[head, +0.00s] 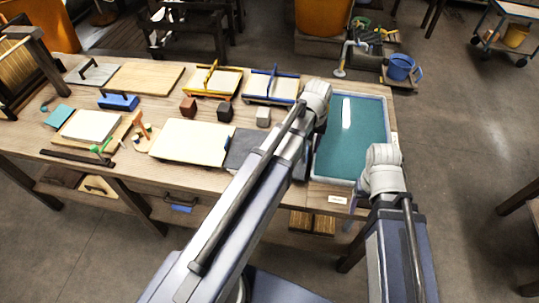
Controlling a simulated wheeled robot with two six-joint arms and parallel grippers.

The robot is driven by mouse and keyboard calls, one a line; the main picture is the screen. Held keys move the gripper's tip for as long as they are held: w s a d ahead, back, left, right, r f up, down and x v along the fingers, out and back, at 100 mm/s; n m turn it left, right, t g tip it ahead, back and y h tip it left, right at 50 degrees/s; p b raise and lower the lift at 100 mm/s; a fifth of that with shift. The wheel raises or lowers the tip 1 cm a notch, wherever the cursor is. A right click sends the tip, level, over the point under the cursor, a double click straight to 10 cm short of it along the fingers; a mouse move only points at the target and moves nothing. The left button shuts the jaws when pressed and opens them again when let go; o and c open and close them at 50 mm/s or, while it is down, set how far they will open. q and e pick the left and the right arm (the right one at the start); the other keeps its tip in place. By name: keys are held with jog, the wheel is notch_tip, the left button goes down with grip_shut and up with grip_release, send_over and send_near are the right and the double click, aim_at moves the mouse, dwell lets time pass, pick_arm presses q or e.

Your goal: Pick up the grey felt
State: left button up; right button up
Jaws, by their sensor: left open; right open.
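A dark grey flat sheet, which looks like the grey felt (243,149), lies on the table between a cream board and my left arm. My arm covers part of its right side. My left gripper (301,166) is mostly hidden behind my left arm, right of the sheet and near the tray's left edge. It is open and apart from the sheet. My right gripper (354,197) is partly hidden by my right wrist, at the front right corner of the table. It is open, well to the right of the sheet.
A shallow tray (350,181) with teal contents and a white bar fills the table's right end. A cream board (190,141) lies left of the sheet. Small blocks (263,117) and framed moulds (271,86) stand behind.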

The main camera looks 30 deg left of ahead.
aim_at(308, 151)
pick_arm(q)
notch_tip(308, 151, down, 4)
jog(key=b, duration=0.2)
jog(key=shift+w+r+b, duration=0.1)
jog(key=shift+r+b, duration=0.1)
jog(key=shift+b, duration=0.15)
jog(key=shift+r, duration=0.1)
grip_shut()
